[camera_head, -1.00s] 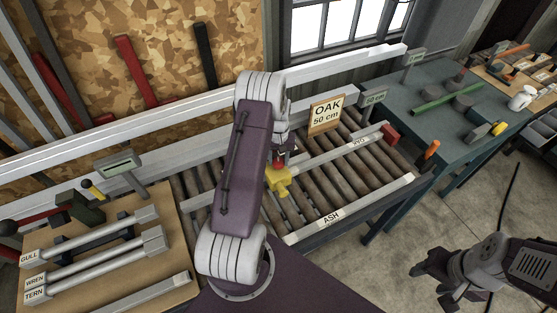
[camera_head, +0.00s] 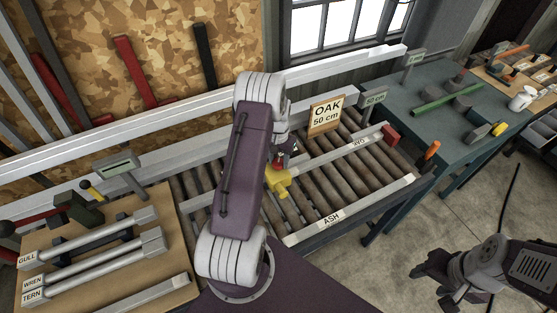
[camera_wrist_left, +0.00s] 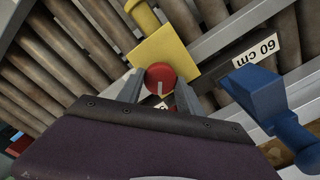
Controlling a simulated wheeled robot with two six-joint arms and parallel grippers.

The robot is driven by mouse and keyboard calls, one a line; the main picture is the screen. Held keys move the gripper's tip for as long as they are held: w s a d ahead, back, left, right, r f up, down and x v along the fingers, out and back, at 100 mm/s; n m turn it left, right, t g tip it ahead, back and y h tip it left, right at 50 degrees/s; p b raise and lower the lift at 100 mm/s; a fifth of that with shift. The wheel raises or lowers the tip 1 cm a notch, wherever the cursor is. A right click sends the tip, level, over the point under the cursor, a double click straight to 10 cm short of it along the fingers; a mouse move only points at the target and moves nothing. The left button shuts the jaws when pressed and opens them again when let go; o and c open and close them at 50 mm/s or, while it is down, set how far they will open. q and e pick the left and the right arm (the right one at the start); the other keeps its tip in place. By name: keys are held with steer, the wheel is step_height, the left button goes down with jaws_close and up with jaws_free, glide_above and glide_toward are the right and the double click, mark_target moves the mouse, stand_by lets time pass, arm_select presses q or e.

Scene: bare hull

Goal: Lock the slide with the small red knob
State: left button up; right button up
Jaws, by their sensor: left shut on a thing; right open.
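The small red knob (camera_wrist_left: 160,78) sits on a yellow slide block (camera_wrist_left: 165,50) in the left wrist view, with a pale mark on its face. My left gripper (camera_wrist_left: 160,92) is shut on the knob, one finger on each side. In the head view the yellow slide (camera_head: 278,179) shows beside my left arm, over the roller table, and the knob is mostly hidden by the wrist. My right gripper (camera_head: 425,277) is open and empty at the lower right, away from the table.
An OAK 50 cm sign (camera_head: 326,115) stands behind the rollers. A board with labelled bars (camera_head: 100,260) is at the left. A green-grey bench (camera_head: 425,115) stands at the right.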

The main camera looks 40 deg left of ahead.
mark_target(278, 162)
arm_select(q)
steer(key=shift+w+r, duration=0.1)
steer(key=o, duration=1.4)
steer(key=shift+r, duration=0.1)
step_height(278, 162, up, 9)
steer(key=b, duration=0.2)
